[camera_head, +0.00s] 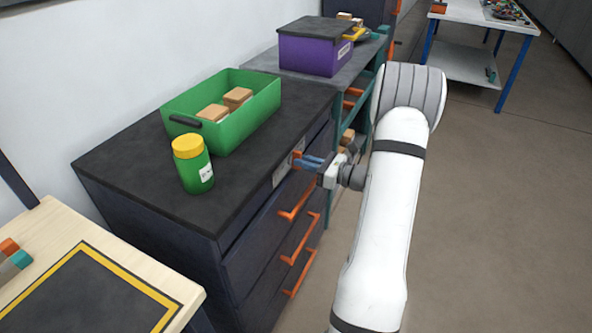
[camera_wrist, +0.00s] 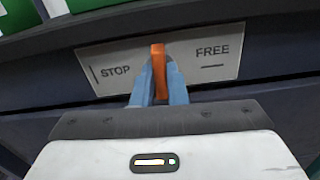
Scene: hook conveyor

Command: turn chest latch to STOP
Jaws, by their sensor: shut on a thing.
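The chest latch is an orange lever (camera_wrist: 158,54) on a pale label plate (camera_wrist: 215,64), at the top of the dark chest's front. In the wrist view the plate reads STOP with an upright mark at left and FREE with a level mark at right. The lever shows as an upright orange bar between the words. My gripper (camera_wrist: 158,88) has its blue fingers shut on the lever, one on each side. In the head view my gripper (camera_head: 312,162) reaches the chest front from the right; the latch (camera_head: 297,157) shows small at its fingertips.
The dark chest (camera_head: 120,178) has orange drawer handles (camera_head: 297,207) below the latch. On top stand a green bin (camera_head: 240,122) with wooden blocks and a green jar (camera_head: 196,175) with a yellow lid. A purple box (camera_head: 310,55) stands behind. The floor at right is clear.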

